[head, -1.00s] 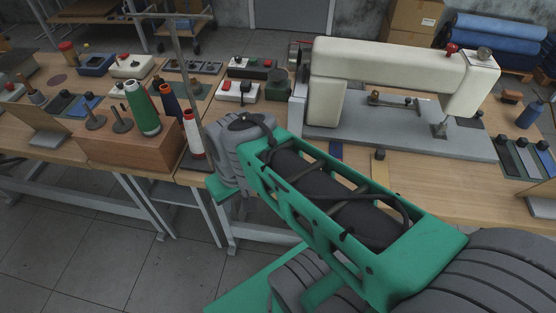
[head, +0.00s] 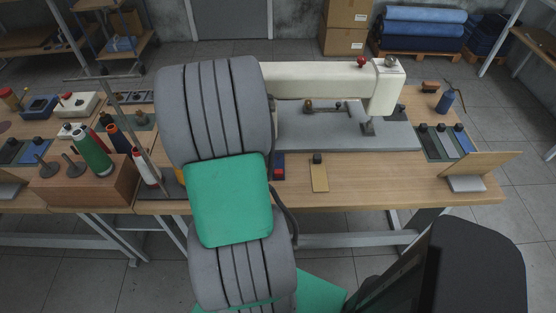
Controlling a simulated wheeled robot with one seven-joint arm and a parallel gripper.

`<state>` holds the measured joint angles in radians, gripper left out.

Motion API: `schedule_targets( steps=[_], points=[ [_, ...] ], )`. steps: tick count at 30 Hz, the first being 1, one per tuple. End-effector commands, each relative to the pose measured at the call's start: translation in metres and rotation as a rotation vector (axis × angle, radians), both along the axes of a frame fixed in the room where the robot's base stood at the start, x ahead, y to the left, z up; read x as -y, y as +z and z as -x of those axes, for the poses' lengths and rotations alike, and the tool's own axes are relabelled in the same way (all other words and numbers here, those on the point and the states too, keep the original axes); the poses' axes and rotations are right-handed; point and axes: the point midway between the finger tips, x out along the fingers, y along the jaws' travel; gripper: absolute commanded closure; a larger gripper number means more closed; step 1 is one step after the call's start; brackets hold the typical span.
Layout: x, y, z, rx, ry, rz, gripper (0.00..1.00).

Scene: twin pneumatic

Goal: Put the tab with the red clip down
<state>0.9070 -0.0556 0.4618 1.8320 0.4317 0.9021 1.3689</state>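A small dark blue piece with a red part (head: 279,168) shows on the sewing table just right of my arm. It may be the tab with the red clip, but it is too small to be sure, and I cannot tell whether it lies on the table or is held. A tan tab with a black clip (head: 319,177) lies to its right near the table's front edge. My gripper is not visible; my own grey and green arm links cover the middle left of the head view and hide part of the table.
A cream sewing machine (head: 318,77) stands behind the tabs. At right are a tray of several dark-clipped tabs (head: 447,141) and a tilted wooden board (head: 478,166). At left, a wooden block (head: 118,186) holds thread cones. Bare table (head: 380,182) lies right of the tan tab.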

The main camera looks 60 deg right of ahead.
Motion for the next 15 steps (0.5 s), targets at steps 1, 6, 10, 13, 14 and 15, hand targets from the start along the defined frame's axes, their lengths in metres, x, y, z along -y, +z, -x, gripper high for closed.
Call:
schedule_targets(
  steps=[1, 6, 10, 13, 14, 15],
  points=[
    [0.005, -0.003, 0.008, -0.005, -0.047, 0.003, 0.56],
    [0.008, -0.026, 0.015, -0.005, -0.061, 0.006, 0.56],
    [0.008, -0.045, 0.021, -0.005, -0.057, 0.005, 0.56],
    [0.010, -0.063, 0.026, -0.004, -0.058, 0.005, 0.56],
    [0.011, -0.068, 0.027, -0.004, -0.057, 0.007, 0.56],
    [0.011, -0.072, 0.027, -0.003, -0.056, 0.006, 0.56]
  ],
)
